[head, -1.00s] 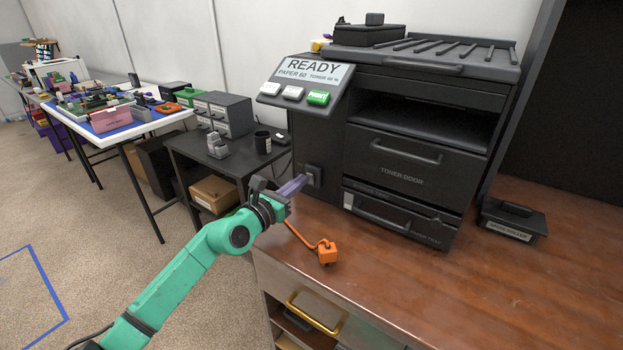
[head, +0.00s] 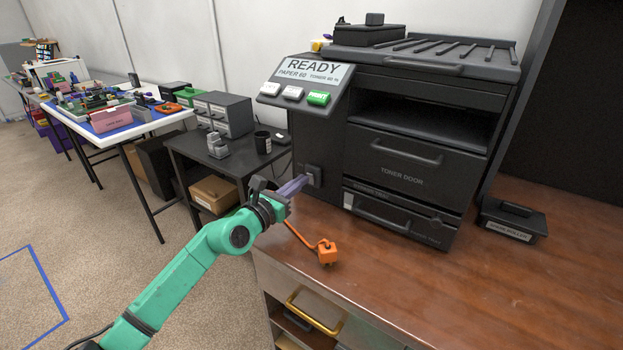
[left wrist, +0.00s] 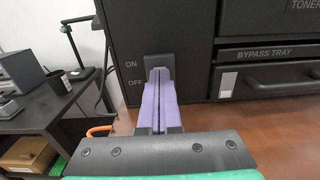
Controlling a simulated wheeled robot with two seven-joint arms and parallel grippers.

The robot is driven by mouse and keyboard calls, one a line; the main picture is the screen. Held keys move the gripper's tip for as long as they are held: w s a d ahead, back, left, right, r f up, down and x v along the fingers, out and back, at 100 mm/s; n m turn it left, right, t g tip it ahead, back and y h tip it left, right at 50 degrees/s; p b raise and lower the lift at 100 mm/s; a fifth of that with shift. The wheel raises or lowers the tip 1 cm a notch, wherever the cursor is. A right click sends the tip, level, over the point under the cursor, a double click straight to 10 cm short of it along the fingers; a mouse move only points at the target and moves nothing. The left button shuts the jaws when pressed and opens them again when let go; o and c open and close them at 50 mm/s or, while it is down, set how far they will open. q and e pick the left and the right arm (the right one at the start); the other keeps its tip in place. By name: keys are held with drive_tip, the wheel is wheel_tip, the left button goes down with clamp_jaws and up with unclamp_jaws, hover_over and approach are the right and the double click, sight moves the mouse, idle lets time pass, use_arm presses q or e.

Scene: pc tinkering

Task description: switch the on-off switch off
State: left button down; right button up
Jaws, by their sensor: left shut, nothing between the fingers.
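The on-off switch (head: 314,174) is a small dark block low on the left part of the black printer's (head: 415,178) front. In the left wrist view the switch (left wrist: 158,62) has ON and OFF labels (left wrist: 133,74) to its left. My left gripper (head: 304,180) is shut with nothing between its purple fingers. In the left wrist view the fingertips (left wrist: 160,72) are right at the switch and cover its lower part. I cannot tell whether they touch it or which way it is set. The display panel (head: 314,72) reads READY. My right gripper is not in view.
An orange plug (head: 327,253) on a cord lies on the brown wooden counter (head: 420,290) before the printer. A dark waste roller box (head: 514,219) stands at the right. A dark side table (head: 226,158) stands left of the printer. The counter's front right is clear.

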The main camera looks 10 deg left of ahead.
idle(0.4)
use_arm(q)
drive_tip(key=shift+w, duration=0.15)
drive_tip(key=shift+b+x, duration=0.3)
drive_tip(key=shift+x, duration=0.65)
drive_tip(key=shift+p+v, duration=0.55)
drive_tip(key=shift+v, duration=0.5)
